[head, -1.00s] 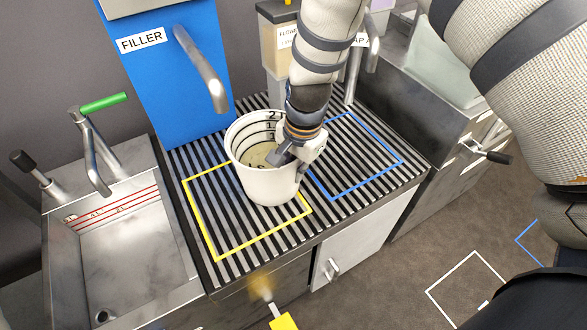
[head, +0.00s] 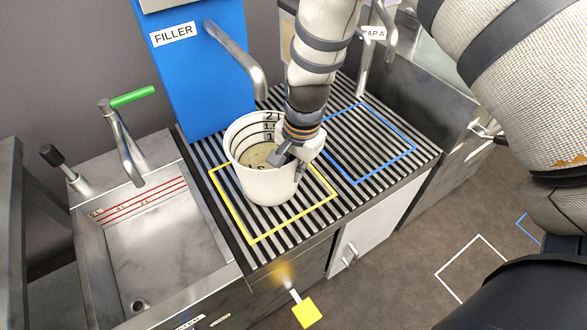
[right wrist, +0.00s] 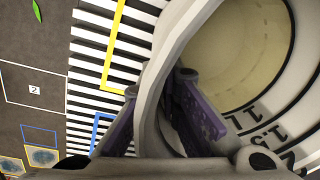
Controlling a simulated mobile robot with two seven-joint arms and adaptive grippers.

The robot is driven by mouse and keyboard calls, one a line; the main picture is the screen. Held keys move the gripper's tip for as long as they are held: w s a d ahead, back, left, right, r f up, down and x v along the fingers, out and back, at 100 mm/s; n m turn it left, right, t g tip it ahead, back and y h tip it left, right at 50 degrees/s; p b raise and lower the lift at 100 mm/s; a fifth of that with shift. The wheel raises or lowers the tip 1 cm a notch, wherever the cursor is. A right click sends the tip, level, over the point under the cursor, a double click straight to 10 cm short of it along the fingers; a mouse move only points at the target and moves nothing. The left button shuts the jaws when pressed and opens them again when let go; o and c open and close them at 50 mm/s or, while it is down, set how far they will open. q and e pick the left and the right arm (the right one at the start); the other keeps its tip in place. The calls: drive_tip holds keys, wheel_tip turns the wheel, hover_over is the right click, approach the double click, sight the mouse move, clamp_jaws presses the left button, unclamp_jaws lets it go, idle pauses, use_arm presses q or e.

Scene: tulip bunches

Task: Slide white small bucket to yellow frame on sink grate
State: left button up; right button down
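The white small bucket (head: 258,185), with scale marks inside, stands upright on the striped sink grate (head: 345,110). Its base is inside the yellow frame (head: 290,225), whose far side it partly hides. It shows large in the right wrist view (right wrist: 235,60), with pale content or a pale floor inside. My right gripper (head: 292,155) is at the bucket's right rim. In the right wrist view its purple-grey fingers (right wrist: 158,88) straddle the bucket wall, one outside and one inside, and look shut on it. My left gripper is out of view.
The blue filler (head: 195,75) has a metal spout (head: 240,60) behind the bucket. A blue frame (head: 385,165) on the grate to the right is empty. A metal sink (head: 165,240) lies left. A yellow tag (head: 307,313) sticks out in front.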

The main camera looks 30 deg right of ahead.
drive_tip(key=c, duration=1.7)
unclamp_jaws()
drive_tip(key=shift+d, duration=0.1)
drive_tip(key=r, duration=0.8)
drive_tip(key=s+r, duration=0.1)
drive_tip(key=r, duration=0.3)
drive_tip(key=shift+s+d, duration=0.1)
drive_tip(key=shift+d, duration=0.15)
